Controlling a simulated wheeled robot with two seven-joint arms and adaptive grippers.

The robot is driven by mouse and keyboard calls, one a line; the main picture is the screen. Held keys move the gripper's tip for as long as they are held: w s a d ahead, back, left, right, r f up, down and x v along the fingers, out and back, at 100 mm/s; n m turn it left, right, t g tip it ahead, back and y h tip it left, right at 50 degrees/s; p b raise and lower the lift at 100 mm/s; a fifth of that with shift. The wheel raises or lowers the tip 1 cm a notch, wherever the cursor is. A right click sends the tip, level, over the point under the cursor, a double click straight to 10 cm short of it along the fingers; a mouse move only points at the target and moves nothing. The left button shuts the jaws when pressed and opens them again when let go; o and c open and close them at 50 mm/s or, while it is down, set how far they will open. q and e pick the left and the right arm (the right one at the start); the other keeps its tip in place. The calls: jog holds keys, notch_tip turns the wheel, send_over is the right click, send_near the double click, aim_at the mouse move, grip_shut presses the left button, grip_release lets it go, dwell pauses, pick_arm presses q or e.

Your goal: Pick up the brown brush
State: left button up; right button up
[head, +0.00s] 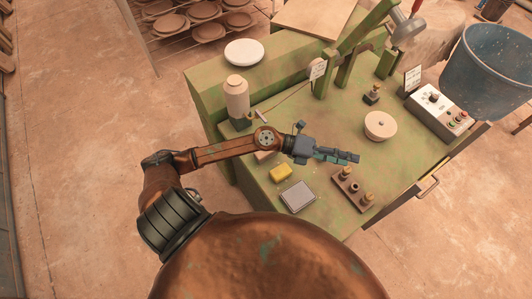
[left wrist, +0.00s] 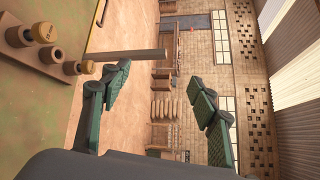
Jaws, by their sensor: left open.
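I cannot single out the brown brush for certain. A brown block (head: 265,155) lies partly hidden behind my left arm in the head view and could be it. My left gripper (head: 338,156) is open and empty above the green bench, near a brown peg rack (head: 345,186). The left wrist view shows its two green fingers (left wrist: 160,100) spread apart with nothing between them. The peg rack (left wrist: 38,62) also shows there, at the left, with a long brown rod (left wrist: 130,55) beside it. My right gripper is out of view.
A yellow sponge (head: 281,173) and a grey square tray (head: 297,196) lie on the green bench (head: 330,120) near the rack. A cream bowl (head: 380,125), a control box (head: 437,108) and a blue bucket (head: 490,70) are at the right. A bottle (head: 236,98) stands left.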

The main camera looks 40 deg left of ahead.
pick_arm(q)
notch_tip(320, 180, down, 5)
jog(key=s+a+m+g+y, duration=0.1)
jog(key=a+m+g+y, duration=0.1)
jog(key=m+g, duration=0.1)
jog(key=m+g+y, duration=0.2)
jog(key=g+y, duration=0.3)
jog(key=y, duration=0.7)
send_over(266, 153)
jog(key=f, duration=0.7)
jog(key=w+f, duration=0.1)
jog(key=f, duration=0.2)
jog(key=shift+a+f, duration=0.2)
jog(key=shift+f, duration=0.2)
jog(key=shift+s+a+f, duration=0.1)
jog(key=shift+a+f, duration=0.05)
jog(key=shift+f, duration=0.7)
notch_tip(266, 153, down, 6)
jog(key=shift+a+r+p, duration=0.1)
jog(key=shift+a+p, duration=0.05)
jog(key=shift+p, duration=0.2)
jog(key=c, duration=1.3)
